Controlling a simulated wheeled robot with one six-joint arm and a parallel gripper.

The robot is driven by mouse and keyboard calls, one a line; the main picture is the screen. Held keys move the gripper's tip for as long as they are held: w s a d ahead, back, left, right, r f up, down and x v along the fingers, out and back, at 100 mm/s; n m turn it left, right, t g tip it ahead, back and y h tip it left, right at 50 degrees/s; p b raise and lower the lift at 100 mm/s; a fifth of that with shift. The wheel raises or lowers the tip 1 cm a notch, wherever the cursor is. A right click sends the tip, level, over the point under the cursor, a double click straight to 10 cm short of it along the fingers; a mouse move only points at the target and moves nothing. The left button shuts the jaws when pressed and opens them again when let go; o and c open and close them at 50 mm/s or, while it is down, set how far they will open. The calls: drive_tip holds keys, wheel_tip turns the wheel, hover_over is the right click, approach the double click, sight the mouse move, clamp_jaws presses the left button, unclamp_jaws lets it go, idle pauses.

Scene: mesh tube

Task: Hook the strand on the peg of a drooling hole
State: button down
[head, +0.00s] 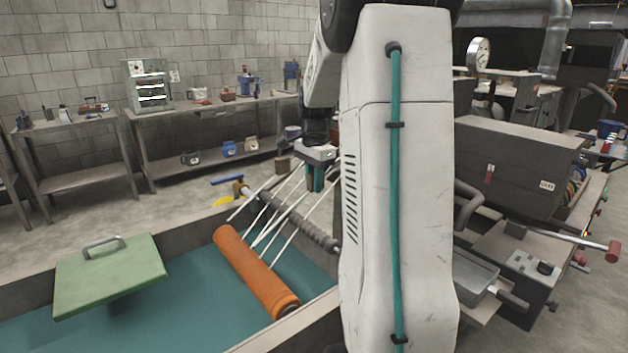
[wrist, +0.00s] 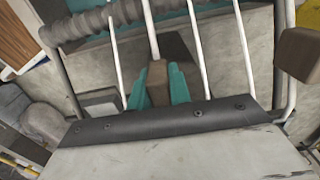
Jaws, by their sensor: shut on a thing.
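My gripper (head: 316,178), with teal fingers, hangs above the tub's far side in the head view. In the wrist view its fingers (wrist: 158,88) are shut around a brown piece (wrist: 157,80), and a thick white strand (wrist: 151,32) meets it there. How the strand joins the brown piece is unclear. Other white strands (wrist: 197,45) run on both sides of the fingers. In the head view several strands (head: 285,238) slant up from near the orange roller (head: 257,272) past a grey ribbed bar (head: 305,225). No peg or drooling hole can be made out.
The tub (head: 190,315) has a teal floor, with a green handled lid (head: 110,275) at left. A brown block (wrist: 300,55) stands right of the fingers in the wrist view. Grey machinery (head: 510,165) fills the right. Benches (head: 205,110) line the back wall.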

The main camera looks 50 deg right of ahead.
drive_tip(key=c, duration=1.2)
unclamp_jaws()
drive_tip(key=shift+f, duration=0.1)
